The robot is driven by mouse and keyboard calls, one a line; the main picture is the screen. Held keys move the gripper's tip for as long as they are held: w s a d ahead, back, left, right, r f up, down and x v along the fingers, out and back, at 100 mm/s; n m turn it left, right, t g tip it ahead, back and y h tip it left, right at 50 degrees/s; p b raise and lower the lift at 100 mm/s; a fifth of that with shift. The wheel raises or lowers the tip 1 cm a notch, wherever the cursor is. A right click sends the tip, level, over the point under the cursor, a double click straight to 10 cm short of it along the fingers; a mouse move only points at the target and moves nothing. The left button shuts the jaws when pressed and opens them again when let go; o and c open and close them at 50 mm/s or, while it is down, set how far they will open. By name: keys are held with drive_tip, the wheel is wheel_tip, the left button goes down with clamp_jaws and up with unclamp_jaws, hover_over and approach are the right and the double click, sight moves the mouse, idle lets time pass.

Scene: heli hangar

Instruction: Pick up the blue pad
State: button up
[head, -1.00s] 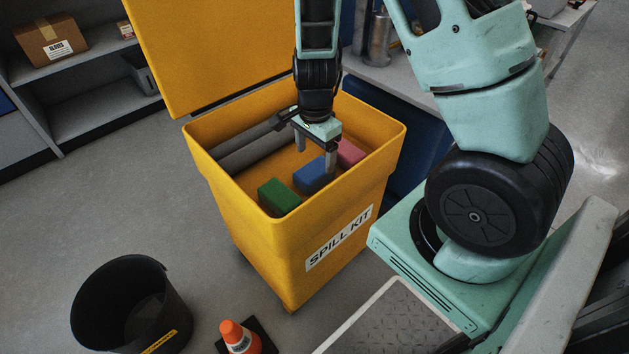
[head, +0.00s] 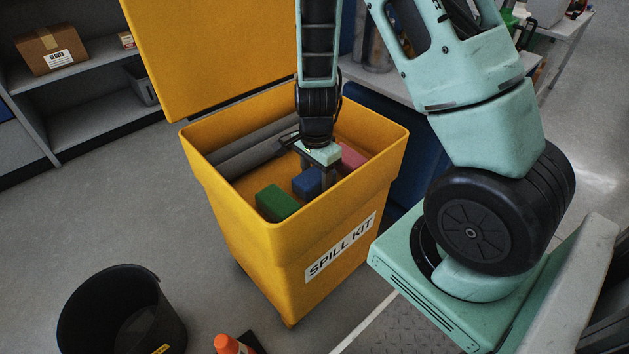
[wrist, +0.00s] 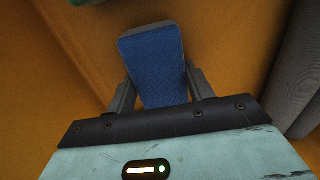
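The blue pad (head: 306,182) lies in the open yellow spill kit bin (head: 232,219), between a green block (head: 276,203) and a pink block (head: 351,158). My gripper (head: 319,172) is lowered into the bin at the blue pad. In the wrist view the blue pad (wrist: 154,65) lies between the two fingers of my gripper (wrist: 159,78), one along each side. The fingers are very close to its sides; I cannot tell whether they press on it. The pad's near end is hidden behind the gripper body.
Grey rolls (head: 250,148) lie along the bin's back wall. The raised yellow lid (head: 210,50) stands behind. A black bucket (head: 121,315) and an orange cone (head: 228,344) stand on the floor in front. Shelves (head: 90,100) are at the left.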

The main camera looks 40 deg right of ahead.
sight(316, 174)
drive_tip(key=shift+r, duration=0.1)
drive_tip(key=shift+c, duration=0.3)
wheel_tip(316, 174, up, 10)
drive_tip(key=p, duration=0.5)
